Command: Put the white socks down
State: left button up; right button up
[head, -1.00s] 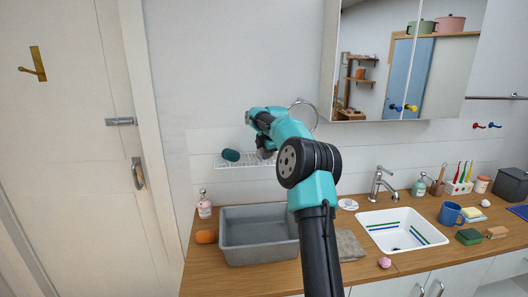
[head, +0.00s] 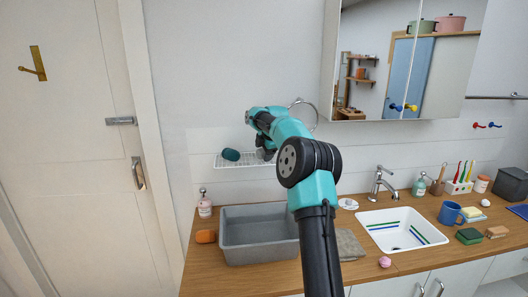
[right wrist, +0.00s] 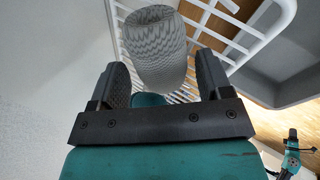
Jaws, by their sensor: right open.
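A pale grey-white bundle with fine stripes, which looks like the rolled white socks (right wrist: 155,50), lies against the white wire rack (right wrist: 200,18) in the right wrist view. My right gripper (right wrist: 163,82) is open. Its two dark fingers stand on either side of the bundle's near end, with gaps showing. In the head view my right gripper (head: 265,151) is over the right part of the wall-mounted wire rack (head: 228,163), and the arm largely hides that end. I cannot make out the socks there. My left gripper is not in view.
A dark teal roll (head: 230,155) lies on the rack's left part. Below are a grey basin (head: 258,250), a pink bottle (head: 204,206) and an orange item (head: 206,236) on the wooden counter. A white sink (head: 402,230) is to the right. A mirror cabinet (head: 350,110) hangs above right.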

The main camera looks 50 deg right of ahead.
jog(key=v, duration=1.2)
jog(key=shift+w+a, duration=0.1)
